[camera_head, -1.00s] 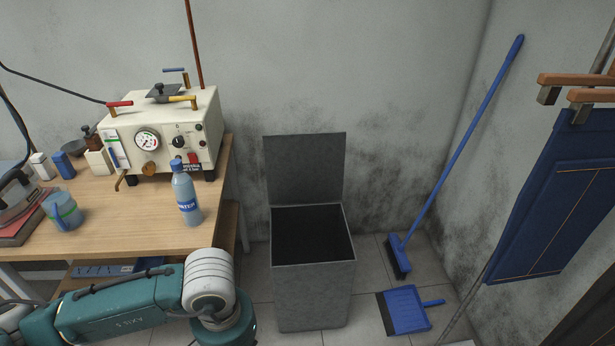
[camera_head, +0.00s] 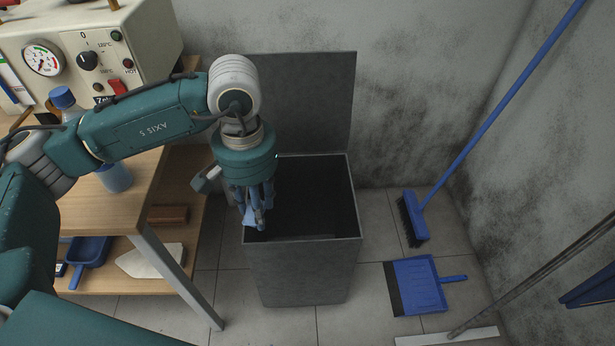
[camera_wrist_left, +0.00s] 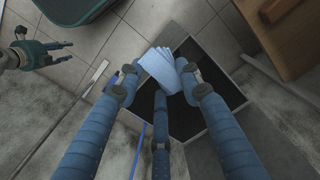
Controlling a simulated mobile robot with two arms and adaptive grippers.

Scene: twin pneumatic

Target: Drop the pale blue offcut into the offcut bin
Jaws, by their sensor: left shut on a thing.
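The pale blue offcut (camera_head: 249,217) is a folded, fanned piece held in the fingers of my left gripper (camera_head: 254,212). In the left wrist view the offcut (camera_wrist_left: 159,66) shows between the fingertips, with the dark bin opening behind it. The offcut bin (camera_head: 300,272) is a tall grey box on the floor with its lid (camera_head: 315,100) raised against the wall. My left gripper points down over the left part of the bin's opening, near its left rim. My right gripper (camera_wrist_left: 68,52) shows at the left of the left wrist view, away from the bin, fingers apart and empty.
The wooden workbench (camera_head: 110,205) with a water bottle (camera_head: 116,178) and a cream machine (camera_head: 140,40) stands left of the bin. A blue broom (camera_head: 413,218) and dustpan (camera_head: 420,285) are to its right. Tiled floor lies between.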

